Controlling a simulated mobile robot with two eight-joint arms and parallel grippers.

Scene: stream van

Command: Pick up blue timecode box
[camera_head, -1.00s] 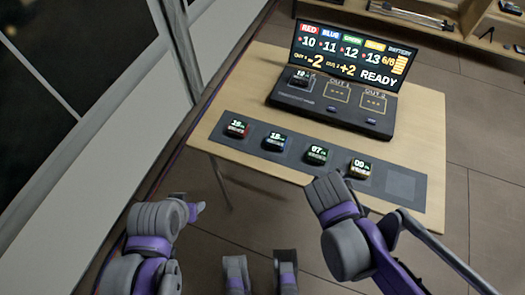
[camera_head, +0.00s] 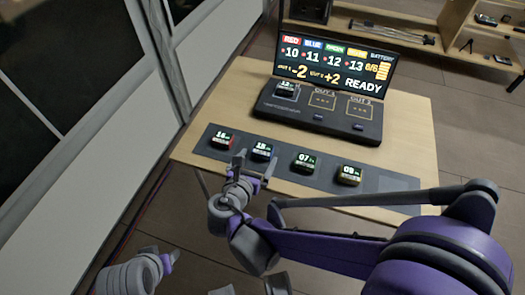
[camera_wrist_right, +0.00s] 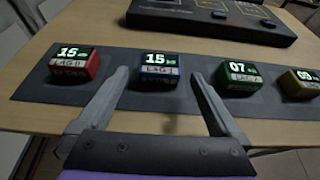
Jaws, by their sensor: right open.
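The blue timecode box (camera_head: 261,151) sits on the dark strip along the table's near edge, second from the left, its lit display facing up. In the right wrist view the blue box (camera_wrist_right: 159,74) shows 15 and lies ahead of and between my spread fingers, apart from them. My right gripper (camera_head: 253,170) is open and empty, just on the near side of the blue box. My left gripper (camera_head: 158,262) hangs low at the left, away from the table; its jaw opening is unclear.
A red box (camera_head: 219,140) stands left of the blue one; green (camera_head: 305,163) and yellow (camera_head: 349,175) boxes stand to its right. A dark console (camera_head: 320,115) with a raised screen (camera_head: 335,65) stands behind, with a small box (camera_head: 286,89) on it. Shelving (camera_head: 470,35) is at the back right.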

